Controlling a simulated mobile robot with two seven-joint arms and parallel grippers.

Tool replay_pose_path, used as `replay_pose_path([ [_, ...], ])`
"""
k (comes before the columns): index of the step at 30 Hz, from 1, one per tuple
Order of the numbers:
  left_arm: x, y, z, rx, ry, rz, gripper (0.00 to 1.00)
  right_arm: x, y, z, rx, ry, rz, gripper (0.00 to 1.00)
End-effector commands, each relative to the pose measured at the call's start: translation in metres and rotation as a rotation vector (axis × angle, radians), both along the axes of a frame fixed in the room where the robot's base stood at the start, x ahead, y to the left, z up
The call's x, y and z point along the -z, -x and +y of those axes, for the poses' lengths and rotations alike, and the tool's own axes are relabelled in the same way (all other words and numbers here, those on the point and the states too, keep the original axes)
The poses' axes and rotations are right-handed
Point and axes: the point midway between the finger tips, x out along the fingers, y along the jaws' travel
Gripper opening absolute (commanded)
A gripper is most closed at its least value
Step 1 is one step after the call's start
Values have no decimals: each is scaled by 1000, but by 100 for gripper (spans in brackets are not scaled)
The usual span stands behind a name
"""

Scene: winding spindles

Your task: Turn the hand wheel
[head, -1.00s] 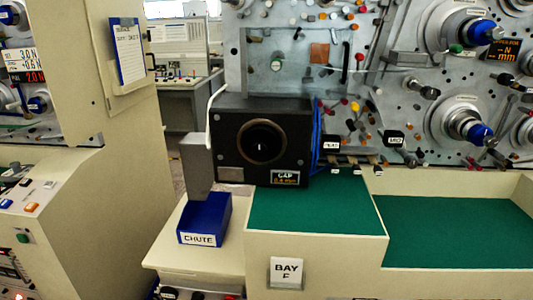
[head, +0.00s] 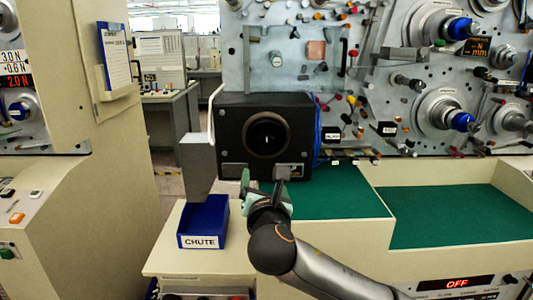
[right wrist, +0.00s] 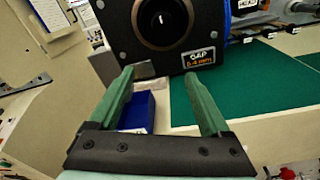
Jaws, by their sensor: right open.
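No part is labelled as a hand wheel. A round dark ring with a black centre (head: 267,134), perhaps the wheel, is on the front of a black box (head: 230,110). My right gripper (head: 263,178) is in front of the box's lower edge, below the ring. Its green-padded fingers (right wrist: 159,76) are apart with nothing between them, and I see no contact with the box. My left gripper is out of view.
A blue CHUTE bin (head: 204,222) stands below a grey spout (head: 196,168), left of my right gripper. Green-topped ledges (head: 450,215) extend right. Spindles with blue knobs (head: 463,122) and pegs stick out of the grey panel. A cream cabinet (head: 100,180) stands left.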

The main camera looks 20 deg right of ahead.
Motion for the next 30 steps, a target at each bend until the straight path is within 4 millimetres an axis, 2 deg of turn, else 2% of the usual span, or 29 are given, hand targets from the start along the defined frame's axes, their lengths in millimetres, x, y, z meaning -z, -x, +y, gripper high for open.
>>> replay_pose_path([
  [1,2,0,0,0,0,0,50,-13,0,-3,17,52,-18,81],
  [3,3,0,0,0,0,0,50,-25,1,-6,35,105,-29,81],
  [6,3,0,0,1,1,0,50,-33,0,-9,49,142,-35,81],
  [11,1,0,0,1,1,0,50,-34,-15,-14,53,148,-33,81],
  [24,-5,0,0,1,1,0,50,-34,-87,-34,50,143,-34,81],
  [30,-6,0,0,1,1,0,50,-33,-108,-40,50,142,-33,81],
])
